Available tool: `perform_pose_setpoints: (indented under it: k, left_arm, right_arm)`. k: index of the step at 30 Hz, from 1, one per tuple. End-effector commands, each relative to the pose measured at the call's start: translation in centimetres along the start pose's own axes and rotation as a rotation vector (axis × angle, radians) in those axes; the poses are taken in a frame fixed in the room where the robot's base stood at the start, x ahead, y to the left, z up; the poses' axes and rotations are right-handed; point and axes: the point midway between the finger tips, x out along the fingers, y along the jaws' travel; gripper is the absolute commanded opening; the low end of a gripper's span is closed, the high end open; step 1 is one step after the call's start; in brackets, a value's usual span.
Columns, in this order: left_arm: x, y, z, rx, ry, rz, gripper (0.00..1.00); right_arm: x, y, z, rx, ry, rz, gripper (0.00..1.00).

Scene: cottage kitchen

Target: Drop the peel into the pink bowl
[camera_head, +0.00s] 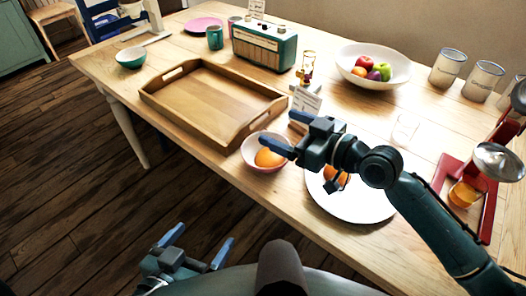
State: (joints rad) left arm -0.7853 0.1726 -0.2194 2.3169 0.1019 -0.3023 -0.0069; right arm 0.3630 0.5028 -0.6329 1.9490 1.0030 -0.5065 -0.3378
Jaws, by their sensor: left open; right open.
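The pink bowl (246,152) stands on the table near its front edge, just right of the wooden tray. A rounded orange piece (268,158), which looks like the peel, lies inside the bowl. My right gripper (283,132) is open above the bowl's right side, with one blue finger over the bowl and the other beyond it; nothing shows between them. The gripper hides part of the bowl. My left gripper (198,244) is open and empty, low in front of the table over the floor.
A white plate (350,211) with orange pieces (335,176) lies under my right arm. A red juicer (487,198) with a glass of orange juice (463,194) stands at right. The wooden tray (207,97) is empty. A radio (262,47) and fruit bowl (344,58) stand behind.

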Motion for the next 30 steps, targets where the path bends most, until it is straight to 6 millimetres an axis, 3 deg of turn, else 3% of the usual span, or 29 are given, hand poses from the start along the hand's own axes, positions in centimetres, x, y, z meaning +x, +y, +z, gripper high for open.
perform_pose_setpoints:
  k: [18, 30]
  left_arm:
    - [-0.3, -0.3, 0.2, 0.012, 0.033, -0.007, 0.95]
    - [-0.9, -0.4, -0.3, 0.021, 0.059, -0.012, 0.95]
  right_arm:
    - [-10.8, 0.0, 0.3, -0.002, -0.004, 0.0, 0.82]
    - [-12.7, -0.1, -0.1, 0.0, 0.002, -0.001, 0.82]
